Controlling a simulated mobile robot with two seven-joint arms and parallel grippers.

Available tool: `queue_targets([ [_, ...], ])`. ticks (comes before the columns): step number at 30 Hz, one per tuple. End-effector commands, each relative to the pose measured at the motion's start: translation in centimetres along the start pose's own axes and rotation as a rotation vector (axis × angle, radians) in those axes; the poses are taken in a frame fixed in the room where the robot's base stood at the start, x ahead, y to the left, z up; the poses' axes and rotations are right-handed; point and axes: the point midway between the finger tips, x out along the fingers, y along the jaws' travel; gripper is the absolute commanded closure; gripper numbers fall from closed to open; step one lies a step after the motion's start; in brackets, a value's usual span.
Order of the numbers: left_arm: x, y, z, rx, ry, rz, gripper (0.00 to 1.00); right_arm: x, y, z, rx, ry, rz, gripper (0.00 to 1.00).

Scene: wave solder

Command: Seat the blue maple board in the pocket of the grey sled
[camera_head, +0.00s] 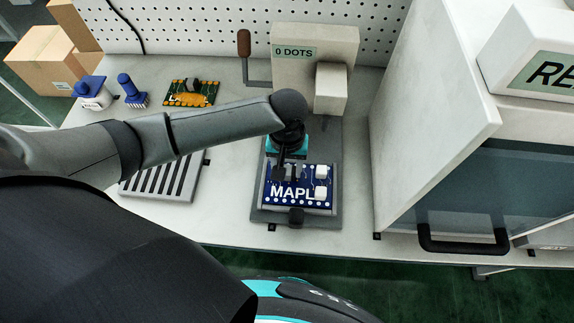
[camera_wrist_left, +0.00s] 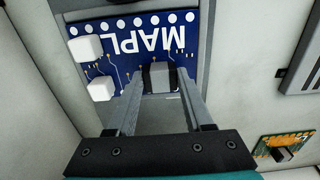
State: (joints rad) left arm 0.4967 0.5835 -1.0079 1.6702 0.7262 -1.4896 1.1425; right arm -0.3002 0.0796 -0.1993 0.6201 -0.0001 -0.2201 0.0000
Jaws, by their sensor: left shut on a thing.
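The blue maple board (camera_head: 300,196), with white lettering and two white blocks, lies over the grey sled (camera_head: 320,211) in the head view. In the left wrist view the board (camera_wrist_left: 125,35) fills the upper part, its lettering upside down. My left gripper (camera_head: 286,172) reaches down over the board's far side. Its fingers, seen in the left wrist view (camera_wrist_left: 158,88), are shut on a grey and black block that stands on the board. The pocket is covered by the board. I cannot tell whether the board rests fully down in it. My right gripper is out of view.
A machine marked "0 DOTS" (camera_head: 305,50) with a brown-handled lever stands behind the sled. A slotted grey rack (camera_head: 165,180) is left. A green-orange board (camera_head: 190,93) and two blue-topped items are back left. A large white machine (camera_head: 430,110) with a black handle stands close right.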

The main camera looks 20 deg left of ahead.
Motion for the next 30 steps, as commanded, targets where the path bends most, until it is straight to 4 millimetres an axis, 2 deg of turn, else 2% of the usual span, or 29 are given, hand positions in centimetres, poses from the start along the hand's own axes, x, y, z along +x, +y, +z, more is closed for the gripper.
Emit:
queue_targets([
  [30, 0.96, 0.02, 0.0, 0.001, 0.0, 0.001, 1.0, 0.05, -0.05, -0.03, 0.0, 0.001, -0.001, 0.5],
])
